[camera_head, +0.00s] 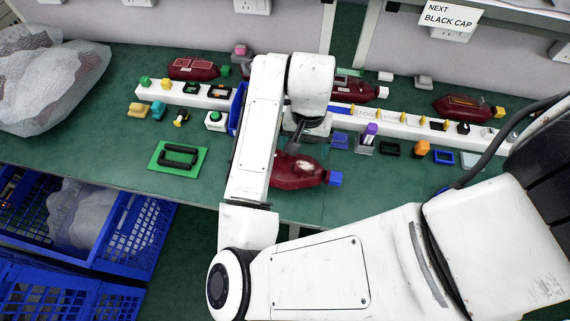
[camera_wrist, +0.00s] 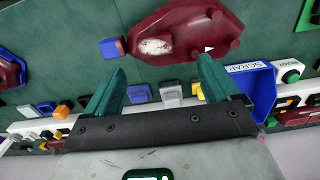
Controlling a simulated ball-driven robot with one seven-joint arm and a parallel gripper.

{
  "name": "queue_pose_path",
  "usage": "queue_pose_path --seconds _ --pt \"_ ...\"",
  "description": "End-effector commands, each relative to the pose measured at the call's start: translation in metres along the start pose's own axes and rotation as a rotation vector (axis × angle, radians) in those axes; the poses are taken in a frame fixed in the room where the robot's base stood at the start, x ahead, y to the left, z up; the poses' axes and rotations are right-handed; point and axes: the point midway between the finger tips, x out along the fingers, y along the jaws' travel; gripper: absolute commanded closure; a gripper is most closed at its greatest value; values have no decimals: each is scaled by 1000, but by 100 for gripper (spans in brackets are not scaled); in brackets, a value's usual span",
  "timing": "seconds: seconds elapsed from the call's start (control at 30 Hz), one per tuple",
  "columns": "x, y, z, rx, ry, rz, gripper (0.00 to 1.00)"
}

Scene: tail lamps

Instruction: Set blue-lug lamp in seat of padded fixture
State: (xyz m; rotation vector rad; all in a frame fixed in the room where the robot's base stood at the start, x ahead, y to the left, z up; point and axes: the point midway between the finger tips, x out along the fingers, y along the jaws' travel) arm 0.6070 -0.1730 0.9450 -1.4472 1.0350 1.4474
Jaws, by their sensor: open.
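The blue-lug lamp (camera_head: 295,171) is a dark red housing with a blue lug at its right end. It lies on the green table near the front edge, partly behind my arm. In the wrist view the lamp (camera_wrist: 170,35) lies beyond my fingertips, its blue lug to the left and a pale patch on its face. My gripper (camera_wrist: 160,72) is open and empty, its two teal fingers apart and short of the lamp in the picture. In the head view the fingers are mostly hidden. A green plate with a black raised frame (camera_head: 178,157), apparently the padded fixture, lies empty at left.
Other red lamps lie at the back left (camera_head: 193,69), back middle and back right (camera_head: 466,107). A white rail (camera_head: 400,121) carries several small parts. A blue scrap bin (camera_wrist: 262,92) stands near the lamp. Blue crates (camera_head: 140,235) are below the table's front edge.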

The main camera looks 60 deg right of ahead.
Motion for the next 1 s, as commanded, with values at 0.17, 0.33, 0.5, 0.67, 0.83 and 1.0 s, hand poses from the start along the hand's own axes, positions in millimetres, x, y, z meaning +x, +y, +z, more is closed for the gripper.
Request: queue_pose_path --seconds 0.17,0.33,0.5,0.67,0.83,1.0 --pt "24 0 0 -2 -1 1 11" --pt "33 2 -1 -1 0 2 11" --pt "53 7 -3 0 -2 2 11" --pt "75 8 -4 -3 -2 1 11" --pt "82 8 -4 0 -1 0 11" --pt "82 8 -4 0 0 0 12"
